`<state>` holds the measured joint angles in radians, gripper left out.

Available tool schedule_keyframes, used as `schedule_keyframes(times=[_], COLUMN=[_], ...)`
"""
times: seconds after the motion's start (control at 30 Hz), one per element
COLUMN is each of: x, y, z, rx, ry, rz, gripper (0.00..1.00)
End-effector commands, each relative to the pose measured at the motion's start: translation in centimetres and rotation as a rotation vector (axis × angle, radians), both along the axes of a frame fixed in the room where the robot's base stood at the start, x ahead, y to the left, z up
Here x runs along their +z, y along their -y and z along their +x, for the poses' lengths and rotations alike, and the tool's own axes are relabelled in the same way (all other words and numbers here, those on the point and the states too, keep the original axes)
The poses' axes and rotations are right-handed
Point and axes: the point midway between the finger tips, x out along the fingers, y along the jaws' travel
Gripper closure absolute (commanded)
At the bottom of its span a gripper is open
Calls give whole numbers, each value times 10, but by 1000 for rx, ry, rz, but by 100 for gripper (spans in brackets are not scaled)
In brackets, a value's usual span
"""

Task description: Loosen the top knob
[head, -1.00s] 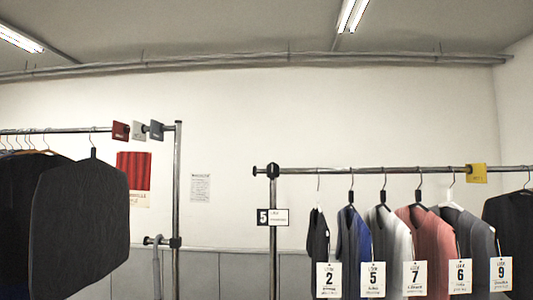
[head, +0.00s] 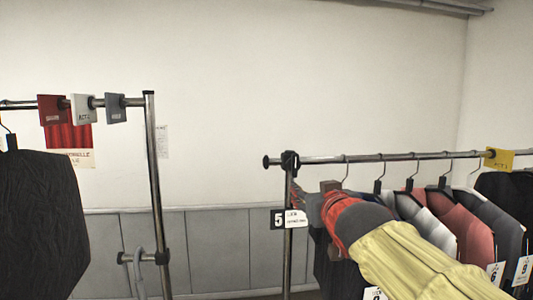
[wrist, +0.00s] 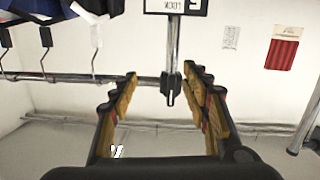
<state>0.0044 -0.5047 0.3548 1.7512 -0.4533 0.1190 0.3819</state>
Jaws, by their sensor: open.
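A black clamp with a knob (head: 290,161) joins the right rack's rail to the top of its post. In the wrist view, which is upside down, the black clamp (wrist: 171,88) appears between my fingers, beyond their tips. My gripper (wrist: 160,72) is open and empty there, its yellow-lined fingers on either side of the clamp in the picture. No contact shows. In the head view my arm reaches in from the lower right, and my gripper (head: 320,195) is near the post, just below the rail; its fingers are partly hidden.
A sign marked 5 (head: 291,219) hangs on the post below the clamp. Garments (head: 463,222) with numbered tags hang to the right, behind my arm. A left rack (head: 155,180) carries a dark garment (head: 42,215) and a lower clamp (head: 160,257). Between the racks is free room.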

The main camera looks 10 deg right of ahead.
Motion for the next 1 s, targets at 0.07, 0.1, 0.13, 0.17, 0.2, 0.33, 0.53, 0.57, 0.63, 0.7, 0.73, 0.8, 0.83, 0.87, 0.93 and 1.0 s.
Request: schedule_keyframes(times=[0.07,0.1,0.13,0.17,0.2,0.33,0.53,0.57,0.63,0.7,0.73,0.8,0.83,0.87,0.93,1.0], x=[28,36,39,42,45,45,44,43,44,44,45,45,44,44,45,45], y=[-6,-9,-11,-13,-15,-16,-15,-15,-15,-15,-15,-15,-15,-15,-15,-15], z=[1,1,2,2,2,9,38,43,53,62,65,72,75,76,79,80], rx=[23,33,40,46,51,53,52,52,52,52,52,52,52,52,52,52], ry=[75,101,115,125,136,141,140,138,139,139,140,139,139,139,140,140], rz=[14,23,31,40,52,72,72,72,72,71,71,72,72,72,72,72], gripper=[53,53,53,53,53,53,53,53,53,53,53,53,53,53,53,53])
